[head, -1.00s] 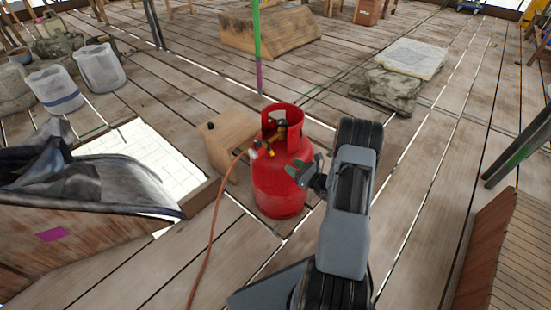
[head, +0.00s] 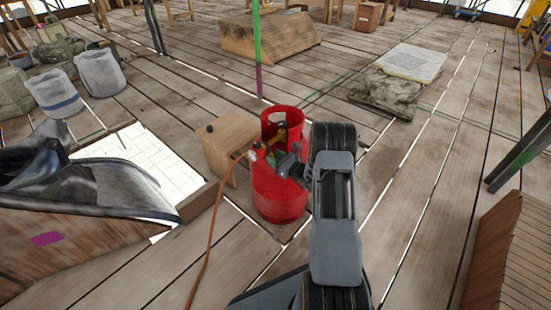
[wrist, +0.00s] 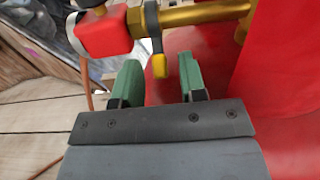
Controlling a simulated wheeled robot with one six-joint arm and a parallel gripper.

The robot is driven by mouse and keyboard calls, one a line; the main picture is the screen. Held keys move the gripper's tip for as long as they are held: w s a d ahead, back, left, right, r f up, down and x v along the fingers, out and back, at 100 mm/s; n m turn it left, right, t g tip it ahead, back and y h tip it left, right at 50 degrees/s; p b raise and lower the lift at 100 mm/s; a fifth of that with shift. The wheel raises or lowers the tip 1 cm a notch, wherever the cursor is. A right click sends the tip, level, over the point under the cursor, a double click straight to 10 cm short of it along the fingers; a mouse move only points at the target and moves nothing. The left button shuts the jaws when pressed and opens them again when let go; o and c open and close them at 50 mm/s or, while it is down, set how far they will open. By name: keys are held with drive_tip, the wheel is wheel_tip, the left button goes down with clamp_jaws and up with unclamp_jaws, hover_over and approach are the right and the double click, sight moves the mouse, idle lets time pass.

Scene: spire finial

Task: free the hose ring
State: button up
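A red gas bottle (head: 281,197) stands upright on the planks. In the wrist view a brass fitting (wrist: 200,13) runs across the top. A dark grey ring with a yellow-tipped tab (wrist: 159,65) sits around it, next to a red block-like connector (wrist: 104,35); I take this to be the hose ring. My gripper (wrist: 159,80) is open, its two green fingers apart and empty. The tab's yellow tip lies in line with the gap, just beyond the fingertips; contact cannot be told. In the head view my gripper (head: 274,160) is at the bottle's valve, partly hiding it.
An orange hose (head: 212,225) runs from the valve down to the front. A wooden box (head: 228,140) stands close behind left of the bottle. A green and purple pole (head: 257,50) rises behind.

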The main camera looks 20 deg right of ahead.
clamp_jaws()
drive_tip(key=r+g+p, duration=0.1)
drive_tip(key=r+p, duration=0.1)
drive_tip(key=p, duration=0.2)
drive_tip(key=shift+s+d+g+h, duration=0.1)
drive_tip(key=shift+s+g+h, duration=0.05)
drive_tip(key=shift+g+h, duration=0.25)
drive_tip(key=shift+s+r+g+h+p, duration=0.1)
drive_tip(key=shift+r+g+h+p, duration=0.15)
drive_tip(key=shift+g+p, duration=0.7)
drive_tip(key=shift+f+h+p, duration=0.15)
drive_tip(key=shift+h+p, duration=0.2)
drive_tip(key=shift+p, duration=0.2)
drive_tip(key=shift+s, duration=0.1)
unclamp_jaws()
drive_tip(key=shift+d, duration=0.1)
drive_tip(key=p+v, duration=0.3)
drive_tip(key=v, duration=1)
drive_tip(key=shift+s+d+r, duration=0.2)
drive_tip(key=shift+s+r, duration=0.05)
drive_tip(key=shift+s, duration=0.05)
